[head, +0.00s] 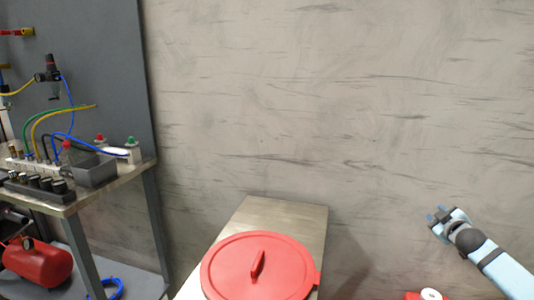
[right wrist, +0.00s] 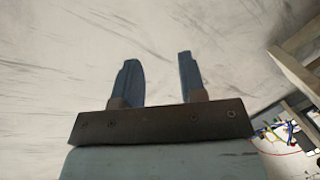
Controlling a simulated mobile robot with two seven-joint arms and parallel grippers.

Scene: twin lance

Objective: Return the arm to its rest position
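My right gripper (head: 436,214) is raised at the right of the head view, in front of the grey wall and to the right of the metal table. In the right wrist view its two blue fingers (right wrist: 157,82) stand apart with nothing between them. The gripper is open and empty, with only the pale wall behind it. My left gripper is not seen in either view.
A metal table (head: 300,222) carries a round red lid (head: 225,262) with a raised handle. At the left, a workbench (head: 133,172) holds hoses, a grey bin (head: 97,174) and fittings. A red tank (head: 38,264) sits below. A red object (head: 412,296) shows at the lower right.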

